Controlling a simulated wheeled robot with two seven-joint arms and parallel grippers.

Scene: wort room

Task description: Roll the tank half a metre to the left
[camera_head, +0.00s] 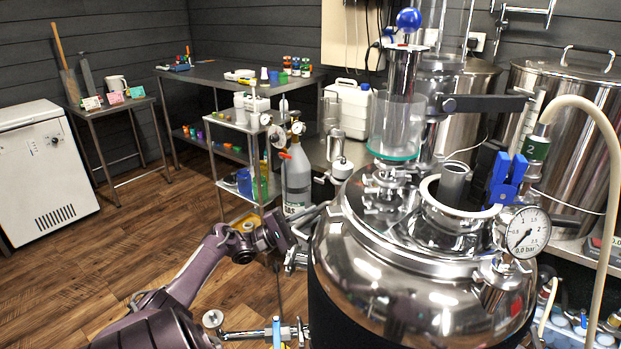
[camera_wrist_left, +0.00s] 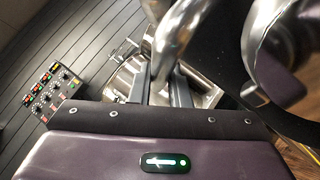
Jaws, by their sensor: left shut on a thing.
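The tank (camera_head: 400,270) is a large shiny steel vessel at the right front, with a dark band round its lower body. Its lid carries a pressure gauge (camera_head: 524,232), a clear sight glass (camera_head: 397,125) and blue clips. My left gripper (camera_head: 300,232) reaches in from the left and is shut at the tank's left side. In the left wrist view its fingers (camera_wrist_left: 160,88) close on a curved shiny metal handle (camera_wrist_left: 172,40). The tank's wheels are out of sight, and my right gripper does not show.
Wooden floor (camera_head: 120,240) lies open to the left. A grey gas bottle (camera_head: 297,180) and a small steel trolley (camera_head: 236,125) stand close behind my left gripper. A white chest (camera_head: 43,170) stands far left. Large steel vessels and a hose (camera_head: 612,190) crowd the right.

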